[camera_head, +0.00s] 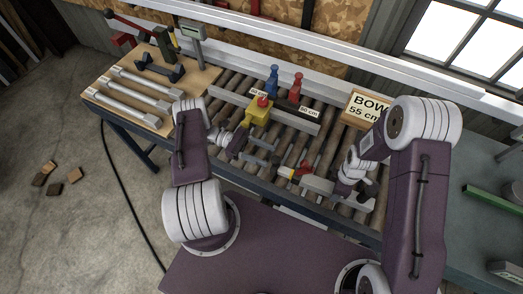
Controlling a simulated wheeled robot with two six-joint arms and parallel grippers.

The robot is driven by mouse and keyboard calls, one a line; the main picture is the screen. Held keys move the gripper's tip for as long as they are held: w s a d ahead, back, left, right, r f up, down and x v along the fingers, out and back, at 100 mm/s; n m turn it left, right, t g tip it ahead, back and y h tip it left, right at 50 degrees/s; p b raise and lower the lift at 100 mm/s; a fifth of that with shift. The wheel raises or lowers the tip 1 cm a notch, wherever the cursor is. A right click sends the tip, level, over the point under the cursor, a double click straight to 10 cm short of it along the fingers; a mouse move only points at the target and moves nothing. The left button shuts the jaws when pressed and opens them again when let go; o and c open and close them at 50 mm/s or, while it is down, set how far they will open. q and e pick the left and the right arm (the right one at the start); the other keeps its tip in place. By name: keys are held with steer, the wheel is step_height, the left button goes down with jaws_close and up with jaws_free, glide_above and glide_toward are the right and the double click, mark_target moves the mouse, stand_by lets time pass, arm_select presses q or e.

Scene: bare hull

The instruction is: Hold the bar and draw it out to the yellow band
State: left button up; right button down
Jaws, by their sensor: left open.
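Several pale grey bars lie side by side on a wooden board at the left, one of them the middle bar (140,89). I cannot tell which bar the task means. My left gripper (259,152) is open over the rollers, just below a yellow block (259,110) with a red knob. It appears empty. I cannot make out a yellow band on a bar.
The roller table (238,84) fills the middle. A blue figure-like piece (272,80) and a red one (295,88) stand behind labelled cards. A sign reading "BOW 55 cm" (367,107) stands at the back right. A green bar (490,197) lies on the bench at the right.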

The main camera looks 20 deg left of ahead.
arm_select(q)
steer(key=a, duration=0.4)
steer(key=shift+a, duration=0.15)
arm_select(e)
steer(key=c, duration=0.7)
jaws_free()
steer(key=shift+c, duration=0.2)
steer(key=shift+r, duration=0.1)
